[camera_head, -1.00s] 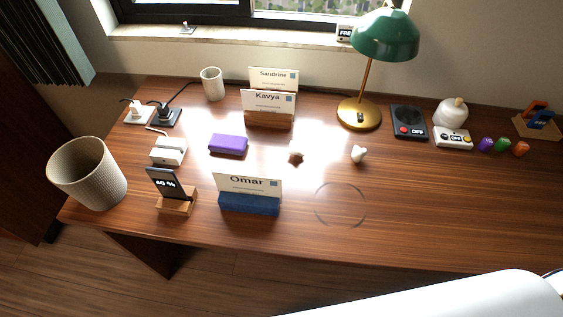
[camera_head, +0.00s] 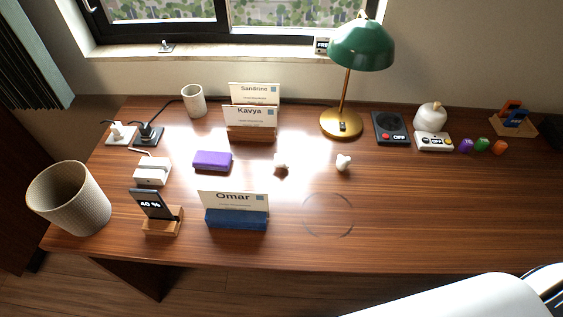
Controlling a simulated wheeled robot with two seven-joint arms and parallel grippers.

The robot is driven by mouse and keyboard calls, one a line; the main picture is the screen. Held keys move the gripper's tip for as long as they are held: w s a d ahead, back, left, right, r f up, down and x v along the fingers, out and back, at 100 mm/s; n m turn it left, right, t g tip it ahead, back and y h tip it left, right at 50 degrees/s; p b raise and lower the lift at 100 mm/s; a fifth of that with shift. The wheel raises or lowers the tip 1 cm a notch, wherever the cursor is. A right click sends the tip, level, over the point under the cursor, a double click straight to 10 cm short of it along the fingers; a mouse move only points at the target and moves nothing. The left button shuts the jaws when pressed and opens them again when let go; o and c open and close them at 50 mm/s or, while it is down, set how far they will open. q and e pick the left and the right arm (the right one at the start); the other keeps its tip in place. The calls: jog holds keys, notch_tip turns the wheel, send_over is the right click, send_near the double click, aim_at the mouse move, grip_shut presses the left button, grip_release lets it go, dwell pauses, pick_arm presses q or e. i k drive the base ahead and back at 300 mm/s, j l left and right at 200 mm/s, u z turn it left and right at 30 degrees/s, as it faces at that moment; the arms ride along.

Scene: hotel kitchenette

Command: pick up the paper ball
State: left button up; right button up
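Two small white crumpled lumps lie on the wooden desk (camera_head: 430,215). The left lump (camera_head: 281,161) looks like a crumpled paper ball and sits in the bright glare, right of the purple block. The right lump (camera_head: 343,162) is also white and rounded, in front of the lamp; I cannot tell for sure which of the two is the paper ball. Neither gripper shows in the head view. Only a white part of my own body shows at the bottom right.
Name card holders reading Omar (camera_head: 236,218) and Kavya (camera_head: 250,133) stand near the lumps. A purple block (camera_head: 212,161), phone stand (camera_head: 160,222), wastebasket (camera_head: 70,200) and green lamp (camera_head: 361,45) stand around. The desk's right front is clear.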

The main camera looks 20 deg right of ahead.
aim_at(280, 161)
jog(key=k+l, duration=0.1)
jog(key=l, duration=0.35)
jog(key=k+l, duration=0.1)
jog(key=l, duration=0.35)
jog(key=k+l, duration=0.1)
jog(key=l, duration=0.3)
jog(key=k+l, duration=0.1)
jog(key=l, duration=0.35)
jog(key=u, duration=0.05)
